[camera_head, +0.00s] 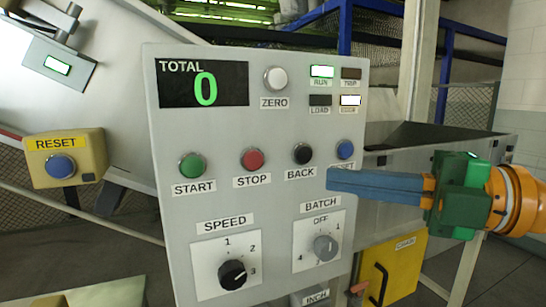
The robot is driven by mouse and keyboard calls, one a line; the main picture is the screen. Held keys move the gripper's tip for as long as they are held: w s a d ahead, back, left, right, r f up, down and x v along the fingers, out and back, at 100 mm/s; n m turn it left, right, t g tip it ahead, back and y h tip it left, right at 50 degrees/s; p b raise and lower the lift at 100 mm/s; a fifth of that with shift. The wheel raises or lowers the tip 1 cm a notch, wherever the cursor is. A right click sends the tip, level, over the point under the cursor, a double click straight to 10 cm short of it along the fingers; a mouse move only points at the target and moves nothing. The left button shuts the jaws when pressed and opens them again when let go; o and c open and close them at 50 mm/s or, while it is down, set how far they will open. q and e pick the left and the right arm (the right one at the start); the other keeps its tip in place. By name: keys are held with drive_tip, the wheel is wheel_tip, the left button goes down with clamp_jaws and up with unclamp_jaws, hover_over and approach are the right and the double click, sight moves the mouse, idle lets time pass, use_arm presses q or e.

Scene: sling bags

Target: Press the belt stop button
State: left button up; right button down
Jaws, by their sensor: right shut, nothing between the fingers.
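The red STOP button (252,160) is on the grey control panel (170,225), between the green START button (192,165) and the black BACK button (302,153). My right gripper (332,181) comes in from the right, its blue fingers shut, empty and pointing left. Its tips show over the panel's right part, below and right of the BACK button and well right of the STOP button. I cannot tell whether they touch the panel. My left gripper is not in view.
A blue button (345,149) sits just above my fingers, its label partly hidden. SPEED (232,274) and BATCH (325,247) knobs are below. A yellow RESET box (93,150) is at left.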

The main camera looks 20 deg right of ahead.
sight(246, 161)
drive_tip(key=p+x, duration=0.2)
drive_tip(key=x, duration=0.1)
drive_tip(key=w+d+p+x, duration=0.1)
drive_tip(key=p+x, duration=0.1)
drive_tip(key=x, duration=0.2)
drive_tip(key=p+x, duration=0.2)
drive_tip(key=x, duration=0.1)
drive_tip(key=shift+w+d+r, duration=0.15)
drive_tip(key=shift+w+r, duration=0.05)
drive_tip(key=shift+w, duration=0.25)
drive_tip(key=shift+w+f, duration=0.2)
drive_tip(key=shift+w, duration=0.15)
